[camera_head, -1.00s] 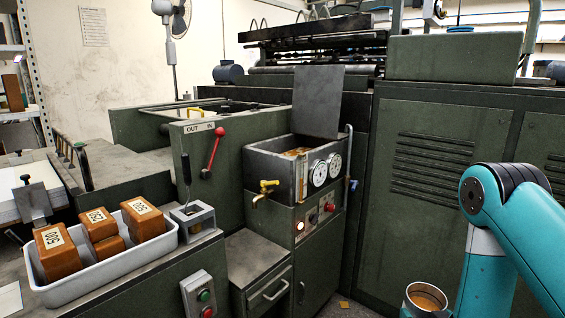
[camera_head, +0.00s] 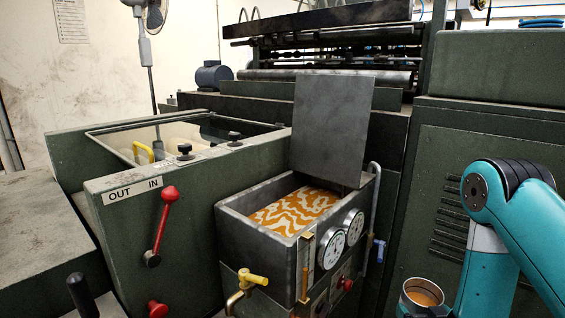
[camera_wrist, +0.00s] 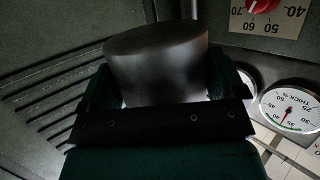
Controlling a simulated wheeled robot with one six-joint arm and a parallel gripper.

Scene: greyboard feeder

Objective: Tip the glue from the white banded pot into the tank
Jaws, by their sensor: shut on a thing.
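The pot (camera_head: 423,293) shows at the bottom right of the head view, its open top facing up with orange-brown glue inside; its lower part is cut off. In the wrist view the pot (camera_wrist: 157,62) is a dark, shadowed round body, and its band cannot be made out. My gripper (camera_wrist: 160,85) is shut on it, one finger on each side. The grey tank (camera_head: 262,247) stands left of the pot, its top open, with orange and whitish patterned glue inside. Its dark lid plate (camera_head: 333,125) stands upright behind. The pot is apart from the tank.
Two gauges (camera_head: 331,248) and a yellow tap (camera_head: 252,278) are on the tank's front. A bent pipe (camera_head: 374,210) rises at its right corner. A red lever (camera_head: 161,225) stands left. A green machine cabinet (camera_head: 500,150) stands behind my arm.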

